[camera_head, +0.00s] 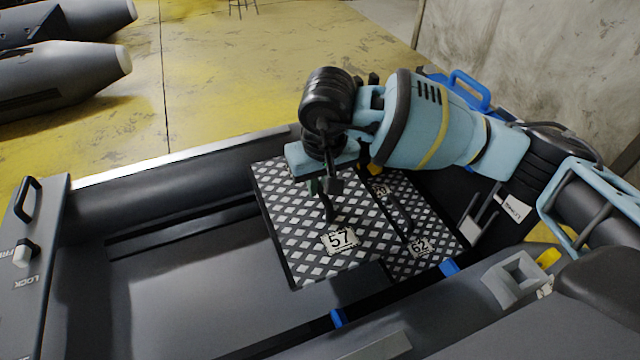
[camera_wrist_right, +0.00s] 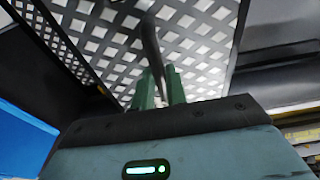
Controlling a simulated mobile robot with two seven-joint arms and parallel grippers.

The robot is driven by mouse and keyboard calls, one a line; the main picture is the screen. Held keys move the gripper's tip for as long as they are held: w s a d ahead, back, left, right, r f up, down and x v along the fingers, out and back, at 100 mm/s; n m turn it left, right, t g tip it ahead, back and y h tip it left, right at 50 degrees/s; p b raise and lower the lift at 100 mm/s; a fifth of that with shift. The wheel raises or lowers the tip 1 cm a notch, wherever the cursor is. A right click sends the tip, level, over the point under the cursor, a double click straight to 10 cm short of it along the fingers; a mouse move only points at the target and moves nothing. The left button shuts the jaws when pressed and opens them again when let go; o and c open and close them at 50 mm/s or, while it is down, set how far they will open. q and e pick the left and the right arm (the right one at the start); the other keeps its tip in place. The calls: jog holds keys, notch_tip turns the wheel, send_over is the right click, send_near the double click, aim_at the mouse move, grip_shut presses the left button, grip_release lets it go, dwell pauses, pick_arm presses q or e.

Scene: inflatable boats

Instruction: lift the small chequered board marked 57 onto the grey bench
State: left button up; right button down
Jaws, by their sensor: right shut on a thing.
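The small chequered board marked 57 (camera_head: 300,252) is black and white, with a dark handle standing up from its face. It lies or hangs inside the grey boat; I cannot tell whether it touches what is under it. My right gripper (camera_head: 325,190) is over it, shut on its handle. In the right wrist view, the green fingers (camera_wrist_right: 160,88) close on the dark handle (camera_wrist_right: 151,48), with the chequered face (camera_wrist_right: 195,35) beyond. A broad grey surface (camera_head: 200,290) lies left of the board; I cannot tell whether it is the bench. My left gripper is out of view.
Another chequered board (camera_head: 436,230), marked 62 or 52, lies close on the right. A grey panel (camera_head: 35,270) with a black handle and LOCK lettering stands at the left. The near boat tube (camera_head: 450,310) and a wall (camera_head: 540,60) bound the space.

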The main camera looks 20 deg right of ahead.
aim_at(320, 187)
jog(key=shift+r+p, duration=0.4)
jog(key=shift+r, duration=0.6)
jog(key=shift+r+p, duration=1.55)
jog(key=shift+r, duration=1.7)
